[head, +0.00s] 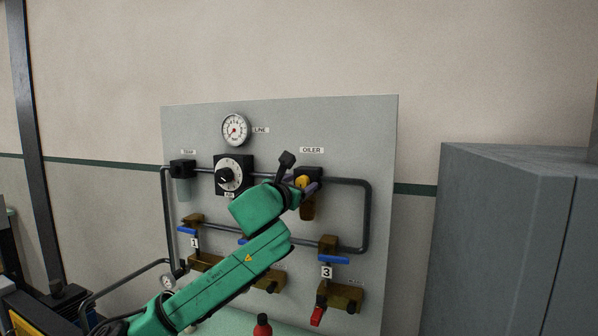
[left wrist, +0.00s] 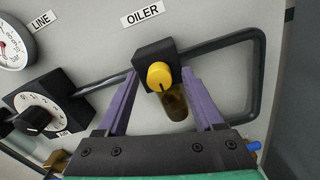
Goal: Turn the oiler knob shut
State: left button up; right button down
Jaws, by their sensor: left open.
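The oiler is a black block with a yellow knob (left wrist: 159,75) and an amber bowl (left wrist: 174,104) under it, below the OILER label (left wrist: 143,13). In the head view the yellow knob (head: 302,181) shows at the panel's right, partly covered by my left gripper. My left gripper (left wrist: 160,78) is open, its two purple fingers on either side of the oiler, with the knob between their tips. I cannot tell whether the fingers touch anything. In the head view my left gripper (head: 305,188) is at the oiler. My right gripper is not in view.
The grey panel (head: 350,130) also carries a LINE gauge (head: 235,130), a black dial regulator (head: 229,176), pipes and brass valves with blue handles (head: 333,260). A pipe loop (left wrist: 258,70) runs right of the oiler. A grey cabinet (head: 500,230) stands at the right.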

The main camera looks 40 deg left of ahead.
pick_arm(q)
jog(key=shift+s, duration=0.15)
grip_shut()
